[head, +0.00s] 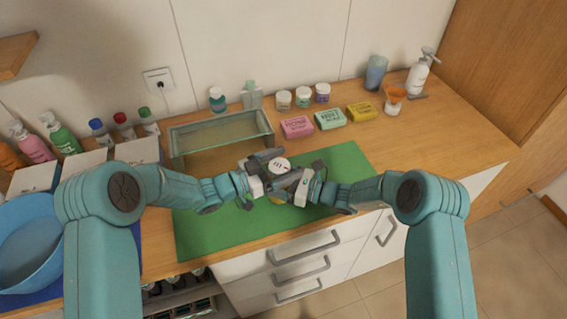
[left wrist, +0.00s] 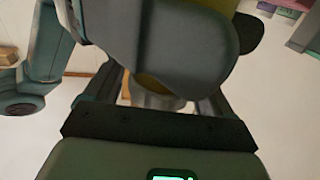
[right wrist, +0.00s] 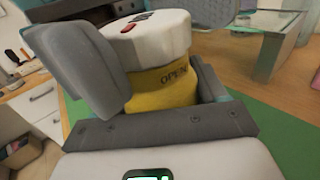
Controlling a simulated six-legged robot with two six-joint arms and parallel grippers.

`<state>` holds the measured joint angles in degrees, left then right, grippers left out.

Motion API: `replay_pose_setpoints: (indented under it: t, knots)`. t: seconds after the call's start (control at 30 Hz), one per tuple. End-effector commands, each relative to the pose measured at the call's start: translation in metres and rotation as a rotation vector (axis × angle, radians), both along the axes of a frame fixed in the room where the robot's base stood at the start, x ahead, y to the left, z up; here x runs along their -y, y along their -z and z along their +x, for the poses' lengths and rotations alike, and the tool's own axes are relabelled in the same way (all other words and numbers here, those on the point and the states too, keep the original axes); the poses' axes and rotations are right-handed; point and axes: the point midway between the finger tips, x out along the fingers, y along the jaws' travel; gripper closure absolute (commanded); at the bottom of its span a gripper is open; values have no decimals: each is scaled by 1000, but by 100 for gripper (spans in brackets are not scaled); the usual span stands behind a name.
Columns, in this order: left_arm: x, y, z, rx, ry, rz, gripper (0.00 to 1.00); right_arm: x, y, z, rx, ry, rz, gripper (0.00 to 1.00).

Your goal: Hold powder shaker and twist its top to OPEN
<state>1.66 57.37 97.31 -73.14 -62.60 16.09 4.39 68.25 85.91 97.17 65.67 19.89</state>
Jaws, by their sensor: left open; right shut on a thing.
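The powder shaker has a yellow body (right wrist: 165,88) marked "OPEN" and a white top (right wrist: 150,38) with a red mark. In the head view its white top (head: 279,164) shows between my two grippers, over the green mat. My right gripper (head: 292,184) is shut on the yellow body and holds the shaker roughly upright. My left gripper (head: 270,174) is open, close by on the left of the shaker; I cannot tell if it touches the top. In the left wrist view a large grey finger hides most of the yellow body (left wrist: 185,87).
The green mat (head: 345,160) lies on the wooden counter. A glass-sided tray (head: 220,128) stands behind the grippers. Pink (head: 297,127), green (head: 330,119) and yellow (head: 361,112) soap boxes lie behind right. A blue bowl (head: 28,240) is at left. The counter's right side is mostly free.

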Motion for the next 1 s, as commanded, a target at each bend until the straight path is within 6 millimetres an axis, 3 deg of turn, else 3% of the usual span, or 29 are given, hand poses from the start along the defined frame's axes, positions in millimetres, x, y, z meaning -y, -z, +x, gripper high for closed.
replay_pose_setpoints:
  t: [0.3, 0.4, 0.47, 1.0]
  knots:
    - [3, 0, 1, -1, 0, 0, 19, 0, 0, 0, 0, 0, 0, 62]
    - [3, 0, 1, -1, 0, 0, 52, 0, 0, 0, 0, 0, 1, 62]
    - [3, 0, 1, -1, 0, 0, 68, 0, 0, 0, 0, 0, 1, 62]
    - [3, -2, 2, -1, -110, -7, 69, 0, 0, 0, -1, 0, 1, 62]
